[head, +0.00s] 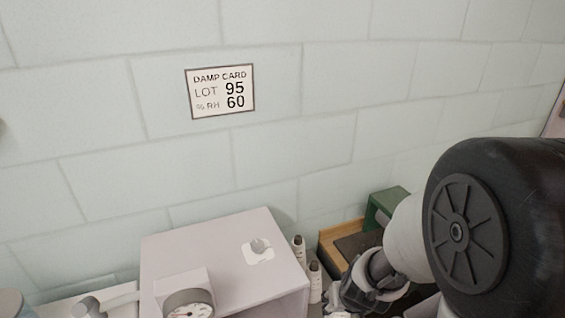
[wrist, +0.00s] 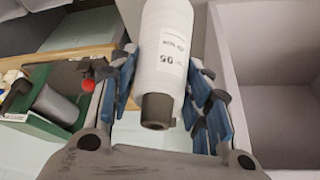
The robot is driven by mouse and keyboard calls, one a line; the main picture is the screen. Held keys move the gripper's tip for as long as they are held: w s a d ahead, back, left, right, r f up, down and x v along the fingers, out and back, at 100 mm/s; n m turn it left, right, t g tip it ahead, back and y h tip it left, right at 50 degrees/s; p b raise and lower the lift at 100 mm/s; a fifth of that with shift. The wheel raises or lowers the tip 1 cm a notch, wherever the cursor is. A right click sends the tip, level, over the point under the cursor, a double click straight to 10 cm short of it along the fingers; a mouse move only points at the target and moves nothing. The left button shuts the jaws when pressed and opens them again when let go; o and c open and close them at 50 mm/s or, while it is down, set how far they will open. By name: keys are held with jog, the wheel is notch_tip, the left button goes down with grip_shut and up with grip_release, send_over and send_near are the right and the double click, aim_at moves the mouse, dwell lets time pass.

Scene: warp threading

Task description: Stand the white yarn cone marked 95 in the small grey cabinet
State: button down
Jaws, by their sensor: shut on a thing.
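The white yarn cone marked 95 (wrist: 168,60) is between the fingers of my gripper (wrist: 166,100) in the wrist view, its dark grey tip toward the camera. My gripper is shut on it; the blue finger pads lie on both sides. In the head view my gripper (head: 370,290) is at the lower right, partly hidden by my arm, and the cone cannot be made out there. A small pale grey cabinet (head: 220,245) stands left of it, with a round gauge (head: 188,302) at its front. Its inside is not visible in the head view.
An open grey box-like compartment (wrist: 270,75) is right of the cone in the wrist view; I cannot tell if it is the cabinet. A wall card (head: 221,91) reads LOT 95, 60.

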notch_tip(320, 180, down, 5)
jog(key=b, duration=0.6)
jog(key=shift+r, duration=0.1)
jog(key=shift+r+p, duration=3.7)
jog(key=shift+r, duration=0.1)
jog(key=shift+f+b, duration=3.75)
jog(key=shift+f, duration=0.05)
jog(key=shift+r, duration=0.2)
